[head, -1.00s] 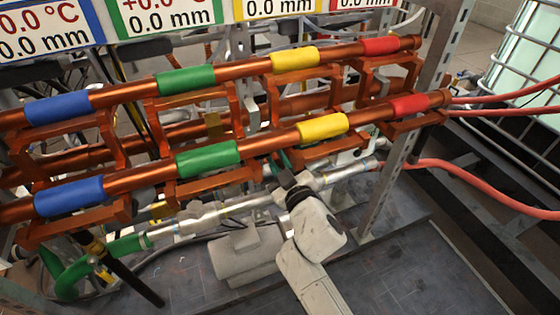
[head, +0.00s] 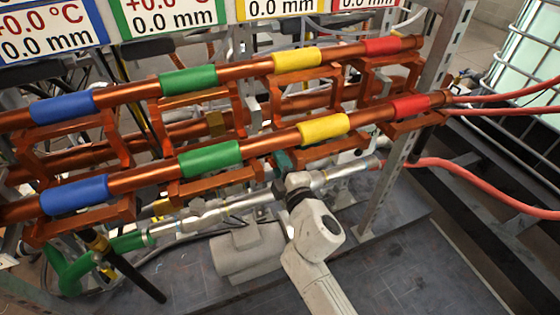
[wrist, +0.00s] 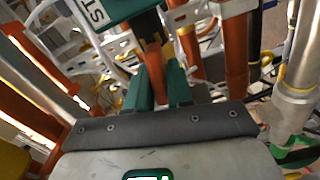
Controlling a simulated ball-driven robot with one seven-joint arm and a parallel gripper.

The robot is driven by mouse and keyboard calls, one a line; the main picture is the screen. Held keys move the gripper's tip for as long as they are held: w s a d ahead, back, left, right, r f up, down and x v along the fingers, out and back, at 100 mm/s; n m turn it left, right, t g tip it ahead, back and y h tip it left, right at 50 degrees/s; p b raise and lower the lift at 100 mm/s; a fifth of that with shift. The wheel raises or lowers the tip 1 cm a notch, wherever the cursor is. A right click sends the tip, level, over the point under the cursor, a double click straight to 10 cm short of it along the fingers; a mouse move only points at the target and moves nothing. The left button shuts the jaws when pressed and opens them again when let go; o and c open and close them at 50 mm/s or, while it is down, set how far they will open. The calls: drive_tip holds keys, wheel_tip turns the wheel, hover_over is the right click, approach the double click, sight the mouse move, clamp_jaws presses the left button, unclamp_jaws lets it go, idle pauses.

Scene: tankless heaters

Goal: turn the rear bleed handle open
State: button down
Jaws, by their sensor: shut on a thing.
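In the wrist view, my gripper's two teal fingers (wrist: 158,88) close around an orange-brown bar, which I take for the rear bleed handle (wrist: 154,68). A brass-coloured piece sits just beyond it. The handle's angle is unclear.
Copper pipes with blue, green, yellow (head: 323,129) and red sleeves run above my gripper on orange brackets. A silver pipe (head: 345,172) passes close by. A grey upright post (head: 388,190) and a red hose (head: 470,178) are to the right. A grey cylinder (head: 245,250) lies below.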

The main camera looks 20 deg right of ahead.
drive_tip(key=shift+f+n, duration=0.1)
drive_tip(key=shift+n, duration=0.6)
drive_tip(key=c, duration=1.1)
unclamp_jaws()
drive_tip(key=s, duration=1.1)
